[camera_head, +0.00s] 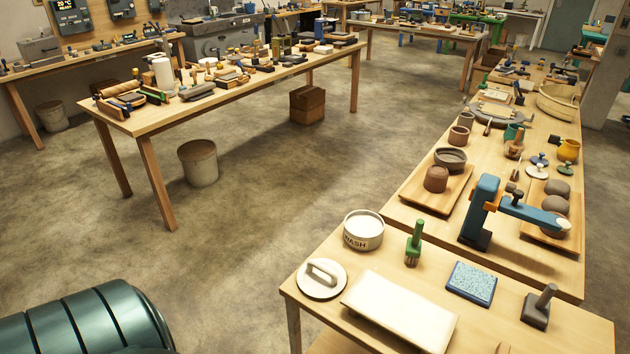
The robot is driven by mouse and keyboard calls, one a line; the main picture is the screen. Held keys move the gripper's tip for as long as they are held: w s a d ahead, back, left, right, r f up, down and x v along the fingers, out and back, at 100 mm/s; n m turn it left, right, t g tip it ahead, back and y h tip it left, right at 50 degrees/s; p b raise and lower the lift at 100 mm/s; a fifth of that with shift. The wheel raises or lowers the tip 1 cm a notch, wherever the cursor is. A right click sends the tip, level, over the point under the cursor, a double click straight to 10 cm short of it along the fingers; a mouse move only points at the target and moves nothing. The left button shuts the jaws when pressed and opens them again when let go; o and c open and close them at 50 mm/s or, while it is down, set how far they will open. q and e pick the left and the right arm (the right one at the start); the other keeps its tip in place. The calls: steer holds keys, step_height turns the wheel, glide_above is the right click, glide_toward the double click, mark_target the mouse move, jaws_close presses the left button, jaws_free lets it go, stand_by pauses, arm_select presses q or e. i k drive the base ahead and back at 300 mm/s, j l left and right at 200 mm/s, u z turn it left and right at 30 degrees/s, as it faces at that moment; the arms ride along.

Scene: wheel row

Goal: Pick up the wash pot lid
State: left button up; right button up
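A round cream lid (319,284) with an arched handle lies flat on the near table's front-left corner. A cream pot (363,234) marked "WASH" stands just behind it and to the right, apart from the lid. The pot has no lid on it and shows a pale inside. Neither of my grippers is in view.
Right of the lid lies a pale rectangular slab (402,314). A green-handled brush (414,240), a blue speckled block (472,283) and a dark block with a handle (538,308) stand on the near table (578,332). Open floor lies left of it.

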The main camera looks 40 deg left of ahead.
mark_target(320, 278)
steer(key=u, duration=1.25)
